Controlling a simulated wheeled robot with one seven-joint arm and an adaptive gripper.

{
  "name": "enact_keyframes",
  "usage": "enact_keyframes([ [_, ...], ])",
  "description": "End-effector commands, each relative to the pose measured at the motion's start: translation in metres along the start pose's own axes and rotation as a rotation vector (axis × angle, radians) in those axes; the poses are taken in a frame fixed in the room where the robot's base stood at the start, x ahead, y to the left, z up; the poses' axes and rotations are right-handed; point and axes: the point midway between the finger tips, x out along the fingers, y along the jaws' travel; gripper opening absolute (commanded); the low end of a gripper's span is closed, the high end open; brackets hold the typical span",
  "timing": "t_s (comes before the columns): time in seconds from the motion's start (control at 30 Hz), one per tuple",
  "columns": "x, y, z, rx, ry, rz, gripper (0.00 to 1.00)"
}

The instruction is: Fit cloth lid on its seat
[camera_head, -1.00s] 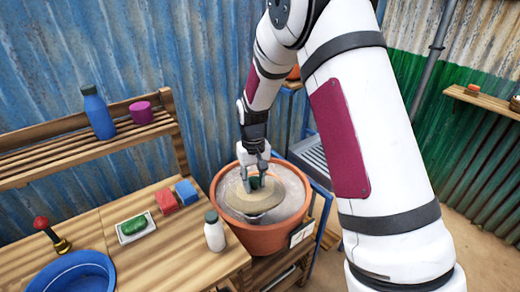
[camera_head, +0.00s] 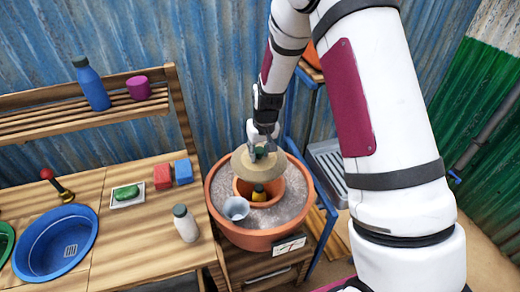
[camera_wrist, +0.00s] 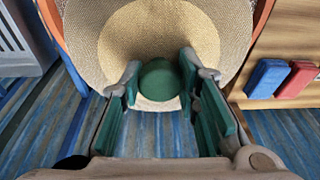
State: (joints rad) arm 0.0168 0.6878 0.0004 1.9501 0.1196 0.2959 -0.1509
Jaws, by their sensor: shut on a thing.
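The cloth lid (camera_head: 242,167) is a round tan disc with a green knob (camera_wrist: 160,80) at its centre. My gripper (camera_head: 262,148) is shut on the knob and holds the lid over the back part of the big clay pot (camera_head: 232,243). In the wrist view the lid (camera_wrist: 150,28) lies beyond the green finger pads. The inner pot (camera_head: 278,190), a terracotta ring set in grey filling, shows open in front of and below the lid. A yellow thing with a dark top (camera_head: 259,193) stands inside it. The lid hides the ring's back edge.
A grey metal cup (camera_head: 236,208) sits on the filling at the inner pot's front left. A white bottle (camera_head: 186,225), red block (camera_head: 162,177), blue block (camera_head: 183,172) and blue basin (camera_head: 62,245) are on the wooden counter to the left. Blue metal framing (camera_head: 323,225) stands close on the right.

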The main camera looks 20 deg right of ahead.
Motion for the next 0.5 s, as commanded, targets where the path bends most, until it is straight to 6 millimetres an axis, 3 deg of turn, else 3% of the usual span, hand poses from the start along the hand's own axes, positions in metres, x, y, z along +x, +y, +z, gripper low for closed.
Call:
enact_keyframes([
  [0.5,0.045,0.001,0.008,0.0,-0.002,0.0,0.0],
])
